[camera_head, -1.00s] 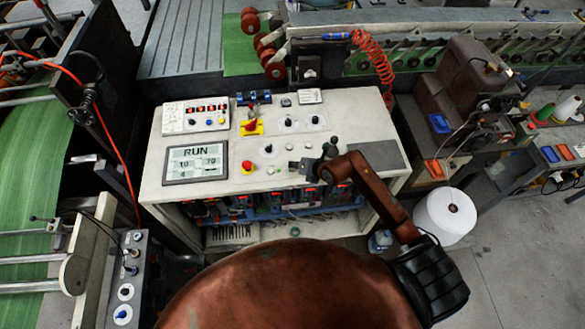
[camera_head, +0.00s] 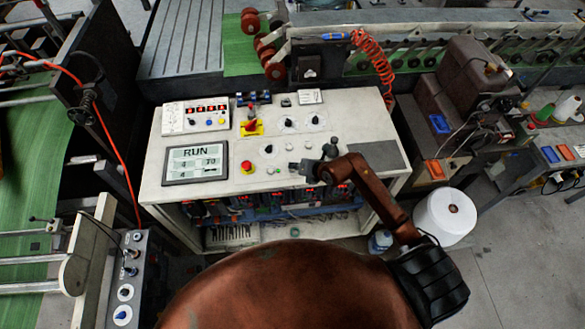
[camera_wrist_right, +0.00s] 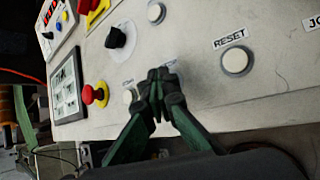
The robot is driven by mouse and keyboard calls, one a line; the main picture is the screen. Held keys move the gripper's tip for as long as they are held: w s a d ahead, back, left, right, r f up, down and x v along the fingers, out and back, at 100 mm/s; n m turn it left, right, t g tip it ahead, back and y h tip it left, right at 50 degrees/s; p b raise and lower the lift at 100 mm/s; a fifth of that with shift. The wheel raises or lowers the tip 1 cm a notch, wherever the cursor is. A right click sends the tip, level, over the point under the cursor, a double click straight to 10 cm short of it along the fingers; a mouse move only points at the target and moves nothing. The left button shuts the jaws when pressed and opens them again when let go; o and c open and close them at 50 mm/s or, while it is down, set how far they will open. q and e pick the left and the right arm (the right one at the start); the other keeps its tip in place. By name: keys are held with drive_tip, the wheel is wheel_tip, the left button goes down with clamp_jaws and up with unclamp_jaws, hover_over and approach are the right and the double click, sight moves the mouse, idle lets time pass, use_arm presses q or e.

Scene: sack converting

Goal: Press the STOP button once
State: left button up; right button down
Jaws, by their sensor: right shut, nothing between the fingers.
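The control panel (camera_head: 220,182) has a pale top with knobs and buttons. My right gripper (camera_head: 296,168) is shut and empty, low over its front row of buttons. In the right wrist view its fingertips (camera_wrist_right: 160,80) lie between a white button (camera_wrist_right: 128,97) on the left and the white RESET button (camera_wrist_right: 236,60) on the right. A label just behind the fingertips is partly covered and not readable, so I cannot confirm the STOP button, which may be hidden by the fingers. Contact cannot be told. My left gripper is not in view.
A red mushroom button (camera_head: 247,167) on a yellow base and a black knob (camera_head: 268,148) are to the left of the gripper. The display (camera_head: 196,163) reads RUN. A white spool (camera_head: 445,217) stands right of the panel.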

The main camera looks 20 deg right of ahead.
drive_tip(key=shift+r+p, duration=0.6)
drive_tip(key=shift+r, duration=0.25)
wheel_tip(320, 180, up, 5)
drive_tip(key=p, duration=0.4)
idle(0.6)
